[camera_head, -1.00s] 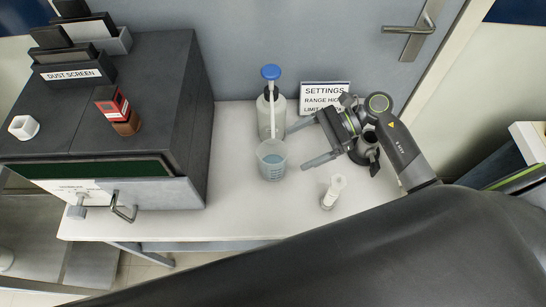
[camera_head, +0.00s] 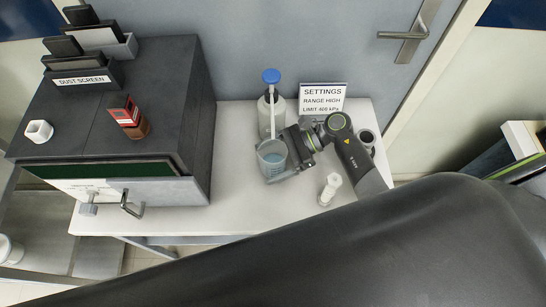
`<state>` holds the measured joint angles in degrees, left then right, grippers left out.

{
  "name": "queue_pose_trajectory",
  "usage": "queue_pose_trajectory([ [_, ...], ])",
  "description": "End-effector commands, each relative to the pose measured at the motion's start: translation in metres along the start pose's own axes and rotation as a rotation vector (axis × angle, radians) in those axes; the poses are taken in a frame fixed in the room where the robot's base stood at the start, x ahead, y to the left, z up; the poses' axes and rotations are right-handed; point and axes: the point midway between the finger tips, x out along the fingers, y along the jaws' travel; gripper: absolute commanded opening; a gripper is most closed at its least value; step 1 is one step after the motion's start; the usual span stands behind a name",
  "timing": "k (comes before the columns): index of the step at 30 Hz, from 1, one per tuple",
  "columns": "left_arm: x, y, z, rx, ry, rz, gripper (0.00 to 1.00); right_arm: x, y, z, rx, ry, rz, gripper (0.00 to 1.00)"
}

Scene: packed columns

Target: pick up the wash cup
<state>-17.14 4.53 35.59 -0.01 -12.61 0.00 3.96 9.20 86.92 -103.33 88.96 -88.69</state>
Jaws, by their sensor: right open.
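The wash cup (camera_head: 271,160) is a translucent cup with bluish liquid, upright on the white table beside a pump bottle. My right gripper (camera_head: 279,160) is at the cup, coming from its right. Its near finger shows along the cup's lower front side. The far finger is largely hidden behind the cup and the bottle. The jaws are open around the cup, and I cannot tell whether they touch it. My left gripper is not in view.
A pump bottle (camera_head: 265,112) with a blue top stands just behind the cup. A settings sign (camera_head: 322,98) stands at the back. A small white bottle (camera_head: 330,189) stands front right. A dark cabinet (camera_head: 165,90) fills the left. The table's front left is clear.

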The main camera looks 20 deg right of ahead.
Motion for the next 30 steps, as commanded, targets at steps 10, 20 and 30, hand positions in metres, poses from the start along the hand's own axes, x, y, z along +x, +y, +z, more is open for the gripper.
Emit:
queue_pose_trajectory([
  [10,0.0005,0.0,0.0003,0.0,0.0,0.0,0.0,-0.0002,-0.0003,-0.0002,0.0,0.0,-0.001,0.62],
  [20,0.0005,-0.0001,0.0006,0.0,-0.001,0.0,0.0,-0.0004,-0.0003,0.0,0.0,0.0,-0.001,0.37],
  [30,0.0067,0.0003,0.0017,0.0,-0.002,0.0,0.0,-0.0029,-0.0009,0.0058,-0.003,0.0,-0.002,0.37],
])
